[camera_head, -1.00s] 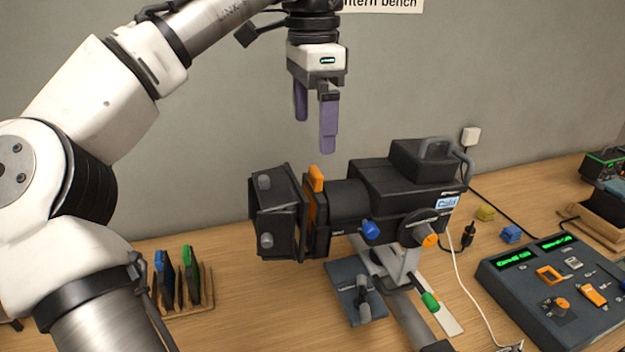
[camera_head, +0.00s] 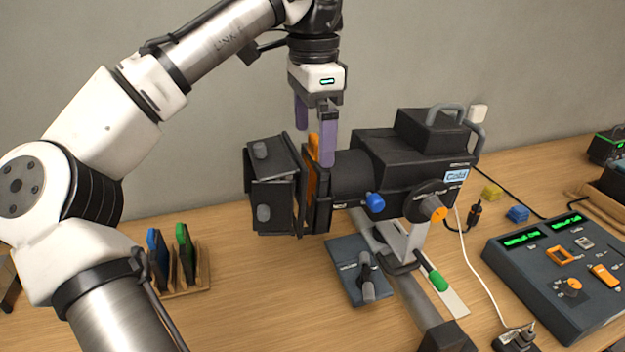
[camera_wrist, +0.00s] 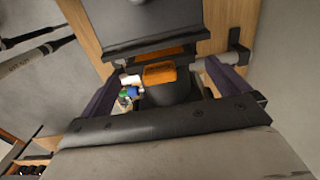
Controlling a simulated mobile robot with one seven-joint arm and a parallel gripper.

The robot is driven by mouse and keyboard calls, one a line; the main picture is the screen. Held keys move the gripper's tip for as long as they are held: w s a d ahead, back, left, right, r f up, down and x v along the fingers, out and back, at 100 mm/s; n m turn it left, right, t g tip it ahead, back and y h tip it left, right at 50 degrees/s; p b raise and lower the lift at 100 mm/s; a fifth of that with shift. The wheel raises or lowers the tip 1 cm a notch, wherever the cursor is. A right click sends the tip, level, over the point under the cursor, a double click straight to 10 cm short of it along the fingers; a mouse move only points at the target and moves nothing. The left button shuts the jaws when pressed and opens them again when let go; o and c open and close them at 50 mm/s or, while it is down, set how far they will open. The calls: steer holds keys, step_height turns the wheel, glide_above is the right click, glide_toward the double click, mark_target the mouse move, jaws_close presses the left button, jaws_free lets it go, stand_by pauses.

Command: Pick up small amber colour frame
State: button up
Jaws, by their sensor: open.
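The small amber colour frame (camera_head: 312,160) stands in the slot at the front of the black lantern (camera_head: 395,165), behind its barn doors. Its orange top also shows in the wrist view (camera_wrist: 160,73), between the fingers. My gripper (camera_head: 313,145) is open and points down over the slot. Its purple fingers stand on either side of the frame's top, one partly hidden behind the lantern front. I cannot tell whether either finger touches the frame.
The barn doors (camera_head: 272,185) are close left of the fingers. A wooden rack (camera_head: 190,285) holds a blue frame (camera_head: 158,258) and a green frame (camera_head: 185,253). A fader desk (camera_head: 560,280) stands at the right. Bare bench lies between rack and lantern.

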mark_target(313, 156)
step_height(313, 156, down, 5)
steer(key=shift+s+r, duration=0.1)
stand_by(0.3)
steer(key=c, duration=0.6)
steer(key=r, duration=0.7)
steer(key=shift+d, duration=0.3)
steer(key=s+d+b, duration=0.1)
steer(key=s, duration=0.3)
steer(key=s+d+b, duration=0.1)
steer(key=s+d, duration=0.1)
steer(key=s, duration=0.2)
steer(key=s+d+b, duration=0.1)
steer(key=s, duration=0.4)
steer(key=shift+d, duration=0.15)
